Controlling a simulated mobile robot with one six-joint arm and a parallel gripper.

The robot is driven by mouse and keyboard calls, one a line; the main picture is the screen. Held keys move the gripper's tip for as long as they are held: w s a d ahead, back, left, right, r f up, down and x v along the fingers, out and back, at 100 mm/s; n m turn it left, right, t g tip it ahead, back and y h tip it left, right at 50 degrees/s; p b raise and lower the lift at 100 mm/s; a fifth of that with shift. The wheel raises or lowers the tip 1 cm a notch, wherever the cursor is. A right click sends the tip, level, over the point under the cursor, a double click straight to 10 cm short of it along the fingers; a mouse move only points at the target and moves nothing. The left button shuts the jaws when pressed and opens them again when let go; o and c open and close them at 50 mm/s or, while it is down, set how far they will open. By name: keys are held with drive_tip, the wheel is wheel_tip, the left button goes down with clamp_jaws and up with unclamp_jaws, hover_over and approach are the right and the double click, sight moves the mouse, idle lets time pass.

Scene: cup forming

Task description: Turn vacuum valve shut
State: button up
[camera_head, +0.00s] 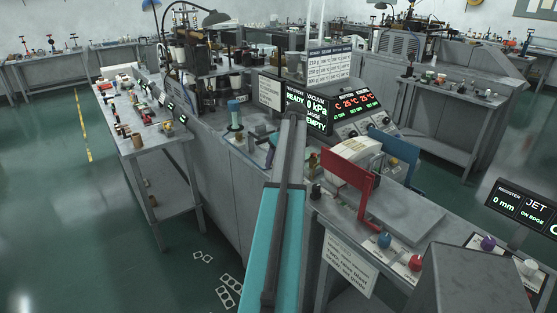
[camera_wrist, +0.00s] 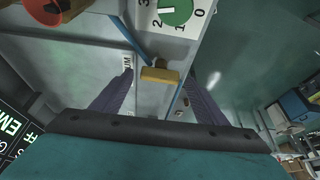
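In the wrist view, a yellow valve handle (camera_wrist: 160,75) sits on a blue pipe (camera_wrist: 138,45) against a pale panel. I take it for the vacuum valve. My gripper (camera_wrist: 157,82) has its two dark purple fingers spread apart, one on each side of the handle, with a gap to it on both sides. I cannot tell how far past the fingertips the handle lies. In the head view, my arm reaches forward to the machine and hides the valve. A display (camera_head: 308,108) on the machine reads vacuum 0 kPa.
A green numbered dial (camera_wrist: 175,10) and a red knob (camera_wrist: 52,8) sit near the handle in the wrist view. In the head view, a red bracket (camera_head: 347,178) stands right of my arm. A side table (camera_head: 150,150) with small parts stands at left.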

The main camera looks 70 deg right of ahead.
drive_tip(key=shift+s, duration=0.1)
drive_tip(key=shift+s+a+r, duration=0.1)
drive_tip(key=shift+s+r, duration=0.05)
drive_tip(key=shift+r, duration=0.25)
drive_tip(key=b+v, duration=0.3)
drive_tip(key=v, duration=0.9)
drive_tip(key=shift+r, duration=0.45)
drive_tip(key=shift+a, duration=0.1)
